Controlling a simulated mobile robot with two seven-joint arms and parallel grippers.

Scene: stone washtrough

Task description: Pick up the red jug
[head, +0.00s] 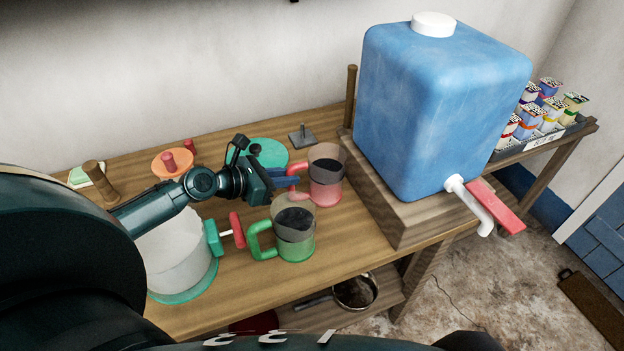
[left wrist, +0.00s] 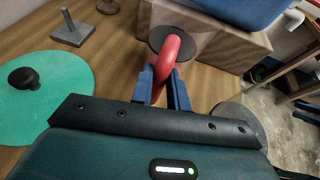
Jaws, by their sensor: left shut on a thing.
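The red jug (head: 326,178) is a see-through cup with a red base and red handle, with dark contents showing inside. It stands upright on the wooden table near the blue tank. My left gripper (head: 291,182) comes in from the left and is shut on the jug's red handle. In the left wrist view the red handle (left wrist: 169,58) passes between the blue fingers (left wrist: 164,88). I cannot tell whether the jug's base touches the table. My right gripper is not in view.
A green-handled jug (head: 295,238) stands just in front of the red jug. The blue tank (head: 430,110) on its wooden block (head: 415,217) is close at right. A white tub (head: 178,255) with a green base and a green lid (head: 268,153) are nearby.

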